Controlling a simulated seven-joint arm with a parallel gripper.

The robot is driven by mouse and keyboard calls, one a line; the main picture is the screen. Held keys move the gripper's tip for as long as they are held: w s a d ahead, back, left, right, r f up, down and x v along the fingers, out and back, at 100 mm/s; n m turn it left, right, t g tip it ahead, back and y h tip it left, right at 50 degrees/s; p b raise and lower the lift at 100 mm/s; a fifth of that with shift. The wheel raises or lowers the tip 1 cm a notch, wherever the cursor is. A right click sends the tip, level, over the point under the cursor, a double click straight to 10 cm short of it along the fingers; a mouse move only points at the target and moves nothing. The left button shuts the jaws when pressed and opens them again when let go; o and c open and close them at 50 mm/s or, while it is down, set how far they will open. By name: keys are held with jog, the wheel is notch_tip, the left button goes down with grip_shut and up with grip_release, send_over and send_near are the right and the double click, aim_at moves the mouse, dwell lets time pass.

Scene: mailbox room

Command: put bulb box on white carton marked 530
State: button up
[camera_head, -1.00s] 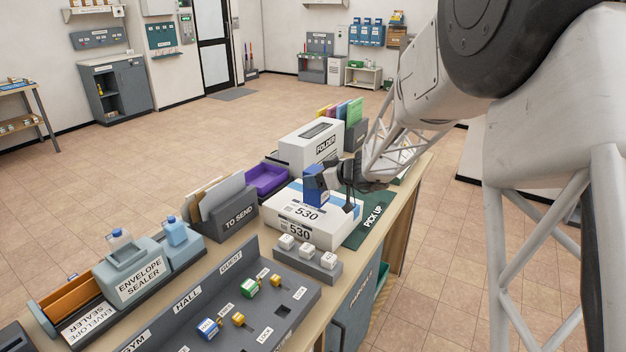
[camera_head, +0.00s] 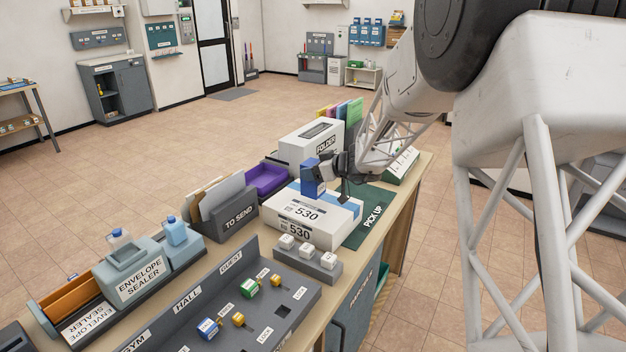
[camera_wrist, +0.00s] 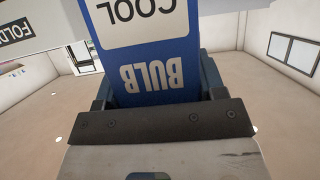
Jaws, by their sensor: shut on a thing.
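The blue bulb box (camera_head: 311,180) is held upright in my gripper (camera_head: 326,170), just over the back part of the white carton marked 530 (camera_head: 289,228). In the wrist view the box (camera_wrist: 145,75) shows a white "COOL" label and the word "BULB", clasped between my gripper's jaws (camera_wrist: 155,92). The carton lies flat on the green pick-up mat (camera_head: 369,226) and has a blue stripe across its top. I cannot tell whether the underside of the box touches the carton.
A white folder box (camera_head: 304,150) stands behind the carton. A purple tray (camera_head: 266,180) and a grey to-send rack (camera_head: 236,216) stand to the left. A grey block with several white cubes (camera_head: 307,261) sits in front. The right part of the mat is clear.

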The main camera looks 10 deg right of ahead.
jog(key=shift+w, duration=0.2)
jog(key=shift+w+f, duration=0.1)
jog(key=shift+f, duration=1.7)
jog(key=shift+f, duration=0.15)
jog(key=o, duration=0.9)
jog(key=shift+o, duration=0.2)
